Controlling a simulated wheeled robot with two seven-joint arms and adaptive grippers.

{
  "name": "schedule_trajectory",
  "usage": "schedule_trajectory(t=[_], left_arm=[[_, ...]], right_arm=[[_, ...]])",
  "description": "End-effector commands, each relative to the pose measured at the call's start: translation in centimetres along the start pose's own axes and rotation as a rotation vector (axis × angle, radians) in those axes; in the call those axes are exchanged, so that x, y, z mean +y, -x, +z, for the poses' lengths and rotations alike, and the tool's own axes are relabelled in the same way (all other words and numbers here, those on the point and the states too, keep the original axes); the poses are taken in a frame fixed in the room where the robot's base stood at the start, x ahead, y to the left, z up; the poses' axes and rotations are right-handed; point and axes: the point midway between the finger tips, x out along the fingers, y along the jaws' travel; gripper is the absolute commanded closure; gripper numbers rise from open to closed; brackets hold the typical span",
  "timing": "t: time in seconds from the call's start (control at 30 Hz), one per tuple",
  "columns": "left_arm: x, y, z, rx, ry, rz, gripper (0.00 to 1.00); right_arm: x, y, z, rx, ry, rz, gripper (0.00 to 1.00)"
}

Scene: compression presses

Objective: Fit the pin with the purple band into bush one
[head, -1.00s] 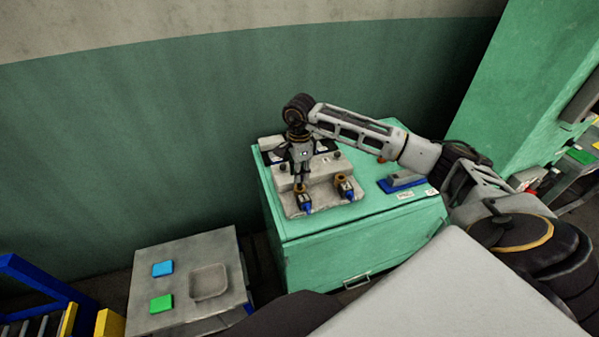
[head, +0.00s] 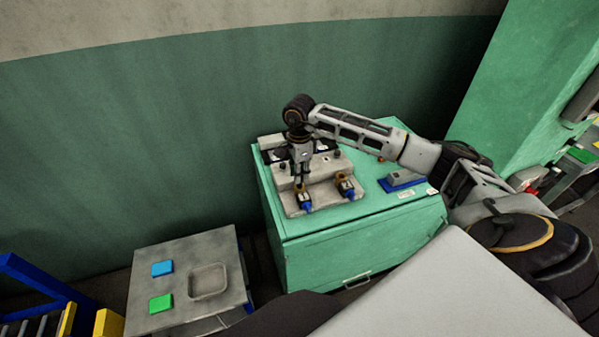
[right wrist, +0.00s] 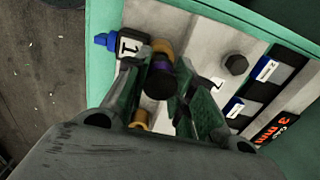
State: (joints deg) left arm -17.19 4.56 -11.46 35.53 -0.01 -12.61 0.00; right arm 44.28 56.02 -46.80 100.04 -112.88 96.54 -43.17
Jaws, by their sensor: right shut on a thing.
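My right gripper (head: 301,179) points down over the left bush (head: 303,188) on the grey fixture (head: 323,199). In the right wrist view, its fingers (right wrist: 158,74) are shut on a dark pin with a purple band (right wrist: 161,68). The pin is at the brass bush one (right wrist: 162,46), beside a tag marked 1 (right wrist: 131,44). The pin's lower end is hidden, so I cannot tell whether it is inside the bush. My left gripper is not in view.
A second brass bush (head: 343,179) stands to the right on the fixture. The fixture sits on a green cabinet (head: 350,245) with a blue-based device (head: 401,182) at right. A grey table (head: 140,287) with blue and green pads and a shallow tray (head: 208,268) stands at lower left.

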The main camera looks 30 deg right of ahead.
Motion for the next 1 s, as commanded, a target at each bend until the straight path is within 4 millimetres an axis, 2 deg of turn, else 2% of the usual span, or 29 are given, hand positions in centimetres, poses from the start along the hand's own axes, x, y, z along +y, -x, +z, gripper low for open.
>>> schedule_trajectory(t=[1.0], left_arm=[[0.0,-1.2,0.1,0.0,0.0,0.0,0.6]], right_arm=[[0.0,-1.6,0.0,0.0,0.0,-0.001,1.0]])
